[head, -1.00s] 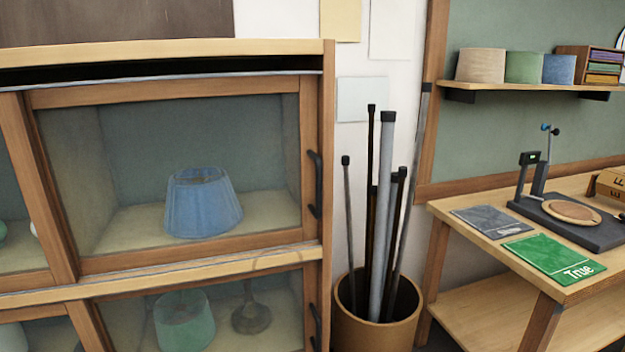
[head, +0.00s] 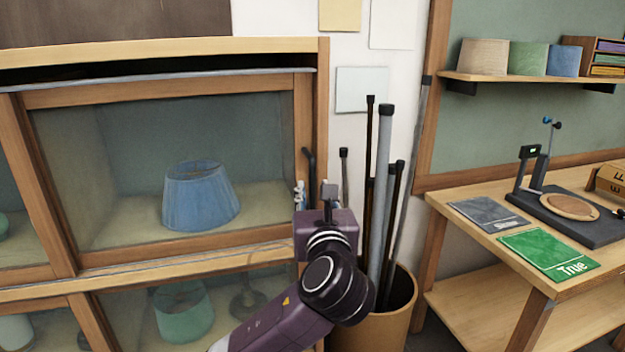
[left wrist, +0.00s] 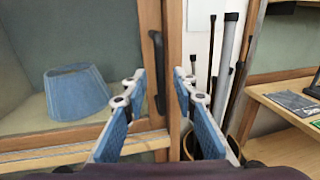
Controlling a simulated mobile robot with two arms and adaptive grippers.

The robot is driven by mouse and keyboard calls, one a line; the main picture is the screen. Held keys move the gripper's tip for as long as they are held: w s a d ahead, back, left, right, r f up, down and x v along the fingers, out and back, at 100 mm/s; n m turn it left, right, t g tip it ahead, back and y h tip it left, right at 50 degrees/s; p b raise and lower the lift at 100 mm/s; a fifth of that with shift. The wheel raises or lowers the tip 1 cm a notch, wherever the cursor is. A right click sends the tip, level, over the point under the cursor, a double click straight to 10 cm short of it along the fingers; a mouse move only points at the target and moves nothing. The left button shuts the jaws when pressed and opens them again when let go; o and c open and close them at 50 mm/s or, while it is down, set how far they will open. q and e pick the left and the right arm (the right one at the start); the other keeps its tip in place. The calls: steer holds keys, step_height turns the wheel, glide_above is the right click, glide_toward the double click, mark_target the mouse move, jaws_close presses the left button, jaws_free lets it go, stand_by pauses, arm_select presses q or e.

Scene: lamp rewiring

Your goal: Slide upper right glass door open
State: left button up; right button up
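The upper right glass door (head: 165,97) has a wooden frame and stands closed at the right end of the cabinet's upper row. Its dark vertical handle (head: 309,165) is on the right stile, and its lower part is hidden by my left gripper (head: 314,190). In the left wrist view the handle (left wrist: 159,65) lies ahead, between the two fingers of my left gripper (left wrist: 160,76). The fingers are apart and empty. I cannot tell whether they touch the handle. My right gripper is in neither view.
A blue lampshade (head: 200,197) stands behind the glass. Below is a lower door with a green lampshade (head: 183,312) behind it. A bin of rods (head: 405,305) stands close to the cabinet's right side. A workbench (head: 470,227) is further right.

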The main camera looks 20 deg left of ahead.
mark_target(313, 183)
arm_select(q)
steer(key=shift+p+x, duration=0.35)
steer(key=shift+x, duration=2)
steer(key=shift+c, duration=0.4)
jaws_close()
